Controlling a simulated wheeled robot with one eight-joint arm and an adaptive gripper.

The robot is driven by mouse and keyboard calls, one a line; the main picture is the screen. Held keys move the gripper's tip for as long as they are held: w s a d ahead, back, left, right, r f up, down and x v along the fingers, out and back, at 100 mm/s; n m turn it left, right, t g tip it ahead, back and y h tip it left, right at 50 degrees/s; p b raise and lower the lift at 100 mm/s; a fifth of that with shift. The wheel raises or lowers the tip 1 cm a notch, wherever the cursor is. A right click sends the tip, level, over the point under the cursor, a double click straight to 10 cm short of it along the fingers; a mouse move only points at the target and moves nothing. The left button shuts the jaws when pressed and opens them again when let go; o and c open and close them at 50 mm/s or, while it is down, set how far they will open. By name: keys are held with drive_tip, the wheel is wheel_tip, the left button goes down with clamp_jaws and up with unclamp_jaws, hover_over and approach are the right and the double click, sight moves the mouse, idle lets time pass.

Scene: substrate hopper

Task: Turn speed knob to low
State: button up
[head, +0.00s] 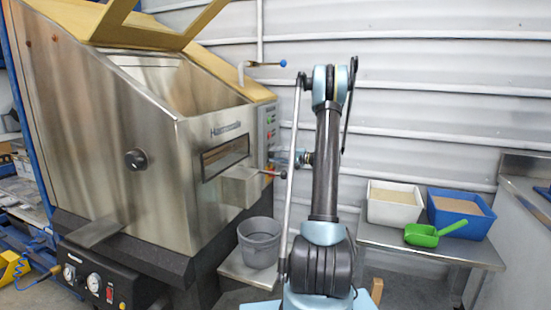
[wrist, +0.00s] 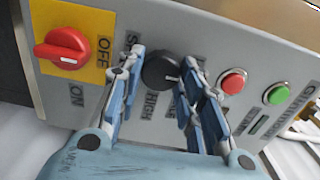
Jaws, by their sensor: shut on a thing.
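The speed knob (wrist: 158,76) is round and black, with a small white mark near its upper right edge. It sits on the grey control panel (wrist: 135,22), with the word HIGH below it and other lettering partly hidden by my fingers. My gripper (wrist: 162,58) has one blue-grey finger on each side of the knob and is shut on it. In the head view, my gripper (head: 303,158) is at the control panel (head: 267,125) on the hopper's right side, and the knob cannot be made out there.
A red OFF/ON switch (wrist: 62,48) on a yellow plate is left of the knob. A red button (wrist: 232,81) and a green button (wrist: 277,93) are to its right. Below my gripper are a lever (head: 270,172) and a grey bucket (head: 259,240). A bench (head: 430,245) with bins stands right.

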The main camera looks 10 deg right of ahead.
drive_tip(key=shift+f, duration=0.15)
drive_tip(key=o, duration=1.1)
drive_tip(key=shift+c, duration=0.2)
drive_tip(key=v, duration=1.2)
